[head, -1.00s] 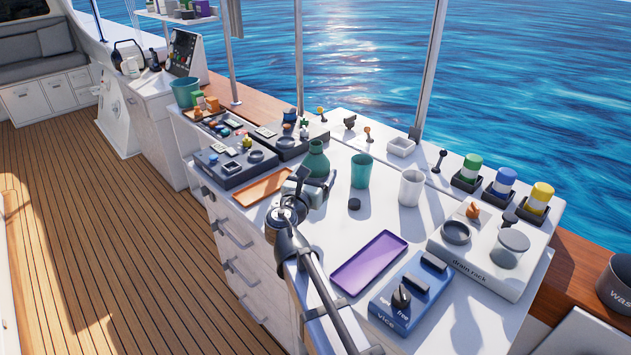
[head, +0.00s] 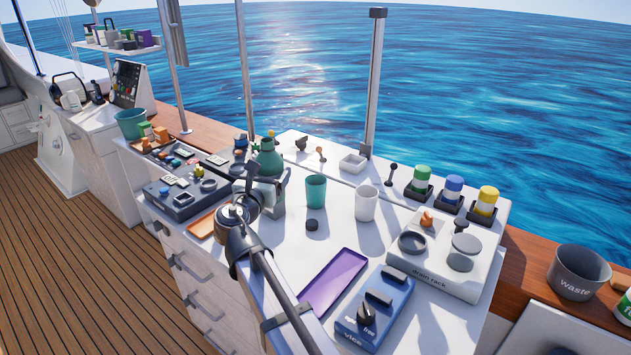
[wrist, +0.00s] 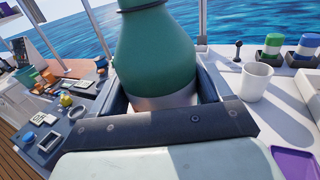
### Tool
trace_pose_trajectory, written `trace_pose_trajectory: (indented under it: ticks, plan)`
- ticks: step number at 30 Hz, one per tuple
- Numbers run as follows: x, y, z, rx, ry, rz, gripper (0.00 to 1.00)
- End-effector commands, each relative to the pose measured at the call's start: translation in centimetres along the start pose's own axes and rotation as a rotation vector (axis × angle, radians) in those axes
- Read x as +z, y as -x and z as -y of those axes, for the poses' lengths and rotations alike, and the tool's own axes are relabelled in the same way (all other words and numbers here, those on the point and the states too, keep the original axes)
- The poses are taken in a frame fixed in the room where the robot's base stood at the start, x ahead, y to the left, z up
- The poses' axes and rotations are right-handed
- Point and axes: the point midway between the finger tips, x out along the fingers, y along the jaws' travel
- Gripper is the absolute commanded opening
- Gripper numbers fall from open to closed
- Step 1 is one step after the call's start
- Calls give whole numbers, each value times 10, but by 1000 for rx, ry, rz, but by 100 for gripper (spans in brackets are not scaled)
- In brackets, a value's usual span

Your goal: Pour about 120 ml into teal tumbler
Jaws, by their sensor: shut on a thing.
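The green bottle (head: 268,161) is upright in my gripper (head: 262,187), which is shut on its lower part. The bottle also fills the middle of the wrist view (wrist: 157,52), between the dark fingers (wrist: 165,95); its mouth is out of that frame. The bottle appears to be held a little above the white counter. The teal tumbler (head: 316,191) stands upright on the counter just right of the bottle, apart from it. The tumbler's contents cannot be made out, and the bottle hides it in the wrist view.
A white cup (head: 366,204) stands right of the tumbler, with a small dark cap (head: 312,225) in front. A purple tray (head: 334,280), a blue vice block (head: 374,308) and the drain rack (head: 436,262) are nearer. Switch panels (head: 187,193) lie to the left.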

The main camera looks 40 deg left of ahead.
Motion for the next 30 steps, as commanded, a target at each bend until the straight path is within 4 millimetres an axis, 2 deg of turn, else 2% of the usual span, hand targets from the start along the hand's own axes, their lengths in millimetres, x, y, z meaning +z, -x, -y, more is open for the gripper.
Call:
trace_pose_trajectory:
  ticks: [8, 24, 30]
  plan:
    - [1, -50, -11, -122, 4, -9, 35]
    - [3, -183, -26, -514, 4, -11, 35]
    - [2, -216, -28, -633, 1, -4, 35]
